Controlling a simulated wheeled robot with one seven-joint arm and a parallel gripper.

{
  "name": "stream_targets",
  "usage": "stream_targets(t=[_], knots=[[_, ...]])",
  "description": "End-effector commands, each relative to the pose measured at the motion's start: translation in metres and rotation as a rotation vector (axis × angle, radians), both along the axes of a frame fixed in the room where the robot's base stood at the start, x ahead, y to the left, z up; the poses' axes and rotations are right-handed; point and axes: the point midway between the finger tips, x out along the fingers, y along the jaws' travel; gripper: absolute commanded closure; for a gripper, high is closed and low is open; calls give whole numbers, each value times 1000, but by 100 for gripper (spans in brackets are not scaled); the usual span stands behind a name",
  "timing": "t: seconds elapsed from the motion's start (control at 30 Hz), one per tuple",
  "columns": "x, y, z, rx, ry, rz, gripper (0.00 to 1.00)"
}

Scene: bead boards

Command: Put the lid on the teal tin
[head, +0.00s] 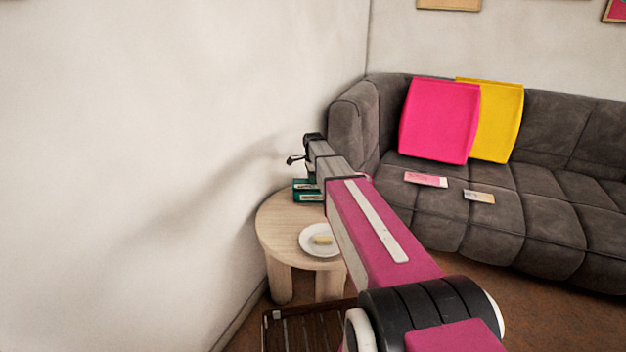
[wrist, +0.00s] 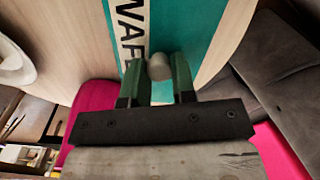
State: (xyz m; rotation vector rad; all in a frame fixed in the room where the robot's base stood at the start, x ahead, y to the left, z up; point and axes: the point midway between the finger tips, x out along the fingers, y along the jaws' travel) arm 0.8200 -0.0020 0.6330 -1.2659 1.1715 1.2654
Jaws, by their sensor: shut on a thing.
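The teal tin (head: 301,193) stands at the back of the small round table in the head view, partly hidden by my arm. In the wrist view, my gripper (wrist: 158,77) is shut on a pale round knob (wrist: 159,65), which appears to belong to the lid. Behind the knob is a teal surface (wrist: 194,35) with a white band of dark letters. I cannot tell whether this surface is the lid or the tin, or whether the two touch. In the head view the arm's end is above the tin, and the fingers are not clear.
The wooden round table (head: 276,222) also holds a white plate (head: 309,247) with a pale yellow piece on it. A wall is close on the left. A grey sofa (head: 500,215) with pink and yellow cushions is on the right. A dark slatted piece (head: 295,330) is in front.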

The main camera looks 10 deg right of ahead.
Motion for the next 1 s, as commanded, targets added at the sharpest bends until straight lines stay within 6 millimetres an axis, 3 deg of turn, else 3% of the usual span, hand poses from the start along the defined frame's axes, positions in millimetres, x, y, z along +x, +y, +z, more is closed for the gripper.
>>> stream_targets(t=[1.0], knots=[[0, 0, -8, 0, 0, 0, 98]])
